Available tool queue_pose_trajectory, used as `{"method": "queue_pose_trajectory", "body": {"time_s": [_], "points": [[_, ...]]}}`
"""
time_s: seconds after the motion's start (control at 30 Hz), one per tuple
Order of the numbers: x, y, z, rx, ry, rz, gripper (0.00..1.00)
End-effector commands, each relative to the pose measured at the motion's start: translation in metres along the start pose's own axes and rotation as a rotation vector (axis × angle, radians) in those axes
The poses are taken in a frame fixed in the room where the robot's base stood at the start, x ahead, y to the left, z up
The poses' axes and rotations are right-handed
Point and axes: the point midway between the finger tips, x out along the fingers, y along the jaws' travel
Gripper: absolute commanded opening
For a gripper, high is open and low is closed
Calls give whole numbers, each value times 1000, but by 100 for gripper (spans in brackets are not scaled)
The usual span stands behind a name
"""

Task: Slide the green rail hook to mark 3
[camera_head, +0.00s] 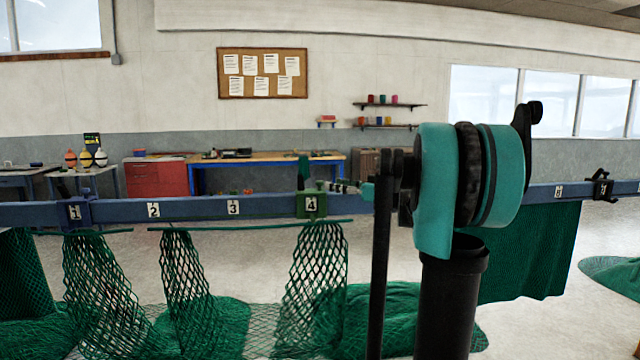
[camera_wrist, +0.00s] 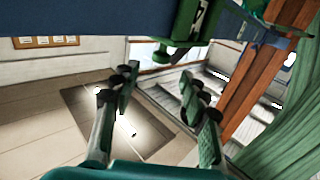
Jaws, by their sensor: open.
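The green rail hook (camera_head: 311,207) sits on the long blue rail at the plate numbered 4, right of mark 3 (camera_head: 233,208). Its dark green handle stands up above the rail. In the wrist view the green hook (camera_wrist: 181,30) shows at the top, hanging from the dark blue rail, beyond the fingertips. My gripper (camera_wrist: 158,84) is open and empty, its two fingers spread below the hook and apart from it in that picture. In the head view the gripper end is small and partly hidden by my arm, just right of the hook.
A blue hook (camera_head: 75,211) sits at mark 1 and a black one (camera_head: 601,188) far right on the rail (camera_head: 185,208). Mark 2 (camera_head: 153,210) lies between. Green nets (camera_head: 185,280) hang below. The rail between marks 2 and 3 looks clear.

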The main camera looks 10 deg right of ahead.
Motion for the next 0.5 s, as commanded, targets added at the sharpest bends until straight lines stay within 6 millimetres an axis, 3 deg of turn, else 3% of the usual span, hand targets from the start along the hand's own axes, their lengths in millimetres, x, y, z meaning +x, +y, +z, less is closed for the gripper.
{"method": "queue_pose_trajectory", "body": {"time_s": [0.2,0.5], "points": [[42,-1,0,0,0,-3,44],[72,0,0,0,0,0,44]]}}
